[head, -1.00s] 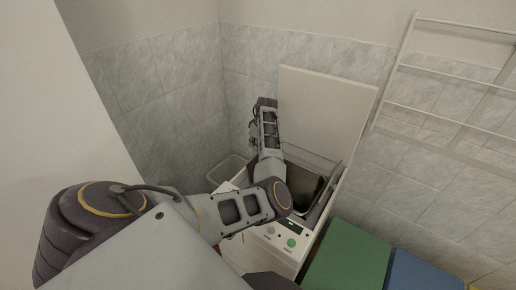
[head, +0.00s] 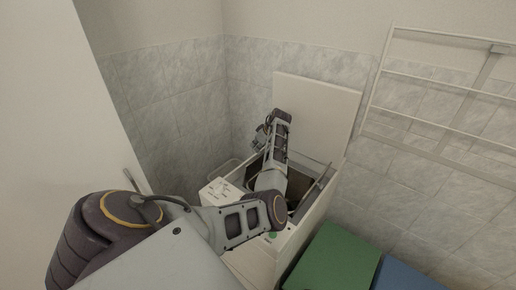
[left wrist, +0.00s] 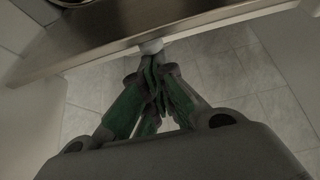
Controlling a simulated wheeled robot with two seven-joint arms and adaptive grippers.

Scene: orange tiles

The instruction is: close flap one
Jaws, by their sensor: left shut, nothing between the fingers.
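A white top-loading machine (head: 282,245) stands in the corner with its lid (head: 320,105) raised against the wall. Inside its opening a grey metal flap (head: 314,188) stands tilted up at the right side. My left forearm reaches across the opening and hides much of it. My left gripper (head: 259,141) is by the lid's left edge, partly hidden by the wrist. In the left wrist view the green-padded left gripper (left wrist: 154,62) is shut and empty. Its tips are close to a pale round knob under a metal edge (left wrist: 140,32); I cannot tell if they touch. My right gripper is not in view.
A green box (head: 333,258) and a blue box (head: 405,276) stand right of the machine. A white rack (head: 440,80) hangs on the tiled wall at right. A pale wall or panel (head: 60,100) fills the left side.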

